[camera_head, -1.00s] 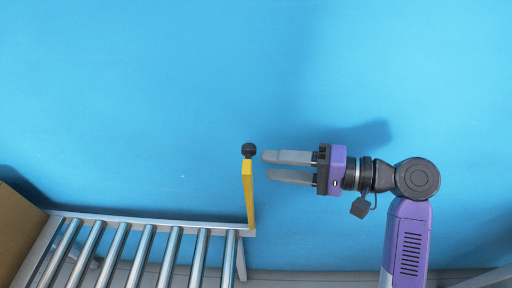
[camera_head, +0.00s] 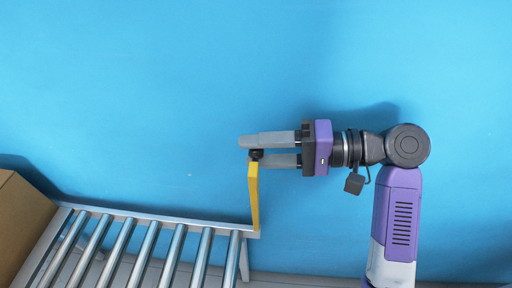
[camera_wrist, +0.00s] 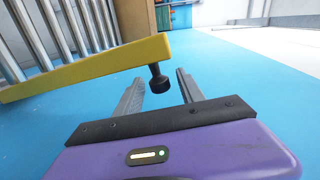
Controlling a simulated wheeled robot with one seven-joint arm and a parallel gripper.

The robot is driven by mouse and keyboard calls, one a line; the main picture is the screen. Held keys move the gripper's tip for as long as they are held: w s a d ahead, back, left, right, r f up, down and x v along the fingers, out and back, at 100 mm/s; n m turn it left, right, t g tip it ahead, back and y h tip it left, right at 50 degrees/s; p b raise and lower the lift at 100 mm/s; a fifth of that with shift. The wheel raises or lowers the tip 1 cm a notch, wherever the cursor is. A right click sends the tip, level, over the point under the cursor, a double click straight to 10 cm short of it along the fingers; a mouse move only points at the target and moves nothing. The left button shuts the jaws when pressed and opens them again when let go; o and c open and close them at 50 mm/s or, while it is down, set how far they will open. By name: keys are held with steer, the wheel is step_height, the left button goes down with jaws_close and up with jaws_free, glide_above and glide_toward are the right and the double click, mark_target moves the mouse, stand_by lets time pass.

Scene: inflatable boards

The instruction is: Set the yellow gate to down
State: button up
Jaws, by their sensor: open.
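The yellow gate (camera_head: 254,197) is a bar at the right end of the roller conveyor, with a black knob (camera_head: 257,154) at its far end. In the wrist view the yellow bar (camera_wrist: 90,67) crosses the upper left, and the black knob (camera_wrist: 159,82) hangs from its end. My gripper (camera_head: 249,151) is open. Its two grey fingers lie on either side of the knob in the head view. The wrist view also shows the knob between the fingers (camera_wrist: 158,86). I cannot tell whether either finger touches it.
The roller conveyor (camera_head: 150,219) runs along the lower left, with a cardboard box (camera_head: 22,222) at its left end. The blue floor (camera_head: 130,80) is clear behind the conveyor. Shelving with coloured items (camera_wrist: 180,15) stands beyond in the wrist view.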

steer(key=shift+a, duration=0.25)
jaws_close()
stand_by(1.4)
